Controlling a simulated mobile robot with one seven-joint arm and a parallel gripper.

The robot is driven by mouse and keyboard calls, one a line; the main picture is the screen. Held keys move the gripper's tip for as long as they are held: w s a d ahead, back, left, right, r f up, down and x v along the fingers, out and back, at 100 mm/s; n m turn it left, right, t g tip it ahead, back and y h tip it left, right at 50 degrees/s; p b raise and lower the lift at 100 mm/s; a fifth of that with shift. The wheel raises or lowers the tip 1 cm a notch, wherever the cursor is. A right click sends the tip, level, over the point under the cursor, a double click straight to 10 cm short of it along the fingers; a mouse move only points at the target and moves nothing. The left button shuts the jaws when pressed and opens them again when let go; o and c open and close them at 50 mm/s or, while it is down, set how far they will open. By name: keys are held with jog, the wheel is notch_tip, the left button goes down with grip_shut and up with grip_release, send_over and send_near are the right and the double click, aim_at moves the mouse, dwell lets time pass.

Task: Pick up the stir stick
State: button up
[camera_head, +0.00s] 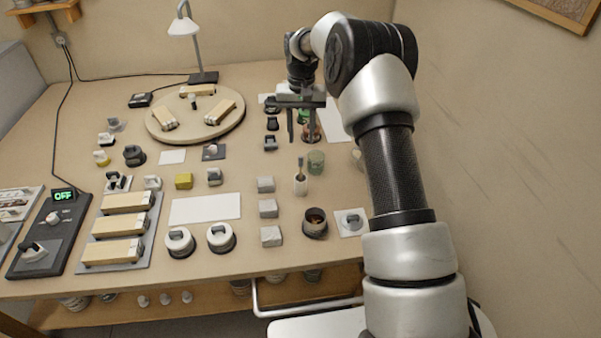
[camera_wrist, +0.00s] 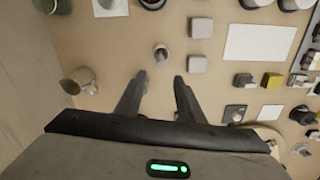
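A thin stick with a dark upper end (camera_head: 301,162), which I take for the stir stick, stands upright in a small whitish cup (camera_head: 300,187) on the bench. In the wrist view the small cup (camera_wrist: 160,58) appears beyond my fingertips, roughly in line with the gap between them; the stick is seen nearly end-on and is hard to make out. My gripper (camera_head: 300,136) points down over the back of the bench, behind the cup in the head view. Its two fingers are apart with nothing between them, as the wrist view also shows (camera_wrist: 160,84).
A wall bounds the right.

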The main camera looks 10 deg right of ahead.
aim_at(301, 166)
jog(key=shift+s+a+f, duration=0.1)
jog(key=shift+s+f, duration=0.05)
jog(key=shift+f, duration=1.9)
jog(key=shift+s+f, duration=0.15)
jog(key=shift+f, duration=1.95)
jog(key=shift+s+a+f, duration=0.1)
jog(key=shift+s+f, duration=0.05)
jog(key=shift+f, duration=1.9)
jog(key=shift+c, duration=0.3)
grip_shut()
